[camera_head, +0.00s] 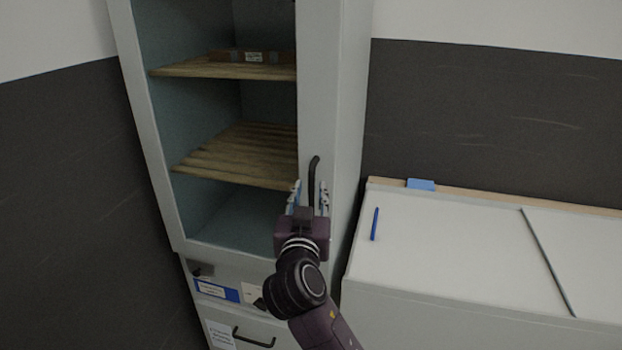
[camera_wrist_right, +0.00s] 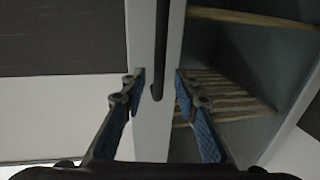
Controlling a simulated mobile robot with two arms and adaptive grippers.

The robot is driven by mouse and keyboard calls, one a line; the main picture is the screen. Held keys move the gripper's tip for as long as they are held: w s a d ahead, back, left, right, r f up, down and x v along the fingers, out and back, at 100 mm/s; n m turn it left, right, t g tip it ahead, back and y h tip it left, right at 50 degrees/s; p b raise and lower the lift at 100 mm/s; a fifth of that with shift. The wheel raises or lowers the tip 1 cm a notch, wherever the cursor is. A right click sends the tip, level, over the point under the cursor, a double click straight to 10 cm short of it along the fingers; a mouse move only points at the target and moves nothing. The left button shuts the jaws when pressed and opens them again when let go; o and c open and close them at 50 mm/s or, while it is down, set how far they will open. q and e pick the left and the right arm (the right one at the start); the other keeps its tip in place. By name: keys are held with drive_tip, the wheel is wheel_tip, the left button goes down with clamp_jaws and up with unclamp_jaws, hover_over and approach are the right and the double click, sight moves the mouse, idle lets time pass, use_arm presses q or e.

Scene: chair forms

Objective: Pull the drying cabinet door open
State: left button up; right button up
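The drying cabinet (camera_head: 350,120) is tall and pale grey, with wooden shelves showing inside. Its door (camera_head: 317,90) appears shut and has a dark upright bar handle (camera_head: 314,172) on its right stile. My right gripper (camera_head: 308,198) is open at the lower part of the handle, with one finger to each side. In the right wrist view the handle (camera_wrist_right: 160,60) runs down between the two parted blue-padded fingers, and neither is seen closed on it. The lower end of the handle is partly hidden by the gripper in the head view. My left gripper is not in view.
A brown box (camera_head: 238,56) lies on the upper shelf (camera_head: 225,70). Below the door are labels and a drawer with a dark handle (camera_head: 254,338). A low white unit (camera_head: 450,240) stands close on the right, with a blue pen (camera_head: 375,224) on top. A dark wall is left.

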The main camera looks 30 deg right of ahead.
sight(311, 186)
drive_tip(key=shift+p+x, duration=0.45)
drive_tip(key=shift+x, duration=1.4)
clamp_jaws()
